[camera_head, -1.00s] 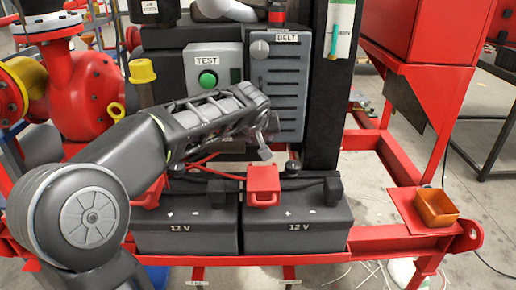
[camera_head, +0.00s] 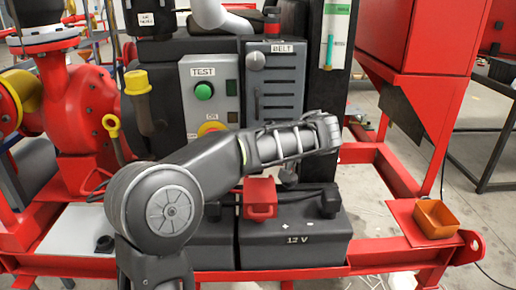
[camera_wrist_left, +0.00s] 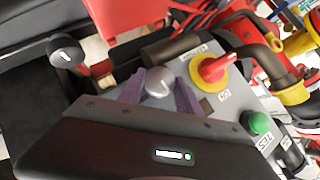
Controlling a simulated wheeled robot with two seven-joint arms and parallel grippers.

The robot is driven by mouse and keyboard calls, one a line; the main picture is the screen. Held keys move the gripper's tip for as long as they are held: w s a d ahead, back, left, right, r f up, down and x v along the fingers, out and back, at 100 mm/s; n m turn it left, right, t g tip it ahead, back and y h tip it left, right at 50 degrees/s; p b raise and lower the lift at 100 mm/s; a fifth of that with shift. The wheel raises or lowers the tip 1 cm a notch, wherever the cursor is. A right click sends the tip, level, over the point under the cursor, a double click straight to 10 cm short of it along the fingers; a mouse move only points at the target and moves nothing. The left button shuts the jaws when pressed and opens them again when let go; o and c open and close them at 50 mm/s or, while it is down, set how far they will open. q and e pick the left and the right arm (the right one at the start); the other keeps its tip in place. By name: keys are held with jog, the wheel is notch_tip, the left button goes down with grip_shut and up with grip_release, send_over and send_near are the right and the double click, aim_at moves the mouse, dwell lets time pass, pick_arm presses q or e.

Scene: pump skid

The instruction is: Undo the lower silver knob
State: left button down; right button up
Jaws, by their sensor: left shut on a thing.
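The lower silver knob (camera_wrist_left: 158,82) sits between the two purple-grey fingers of my left gripper (camera_wrist_left: 158,94) in the left wrist view. The fingers are shut on its sides. In the head view my left arm reaches across the bottom of the grey BELT cover (camera_head: 287,93), and it hides the lower knob and the fingertips. The upper silver knob (camera_head: 256,61) stands near the top of that cover, apart from my gripper. My right gripper is not in view.
Left of the cover is the TEST box with a green button (camera_head: 203,91) and a red-and-yellow rotary switch (camera_wrist_left: 215,68). Below are a 12 V battery (camera_head: 310,235) and a red clamp (camera_head: 260,197). An orange bin (camera_head: 436,218) stands at the right.

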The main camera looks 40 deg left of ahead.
pick_arm(q)
jog(key=shift+f+m+y, duration=0.15)
jog(key=shift+m+y, duration=0.15)
dwell(0.4)
jog(key=c, duration=0.8)
grip_release()
jog(key=shift+c, duration=0.2)
jog(key=p+v, duration=0.5)
jog(key=v, duration=0.2)
jog(key=shift+w+a+r+p, duration=0.1)
jog(key=shift+w+r+p, duration=0.1)
jog(key=shift+p, duration=0.15)
jog(key=shift+s+d, duration=0.25)
jog(key=shift+d, duration=0.2)
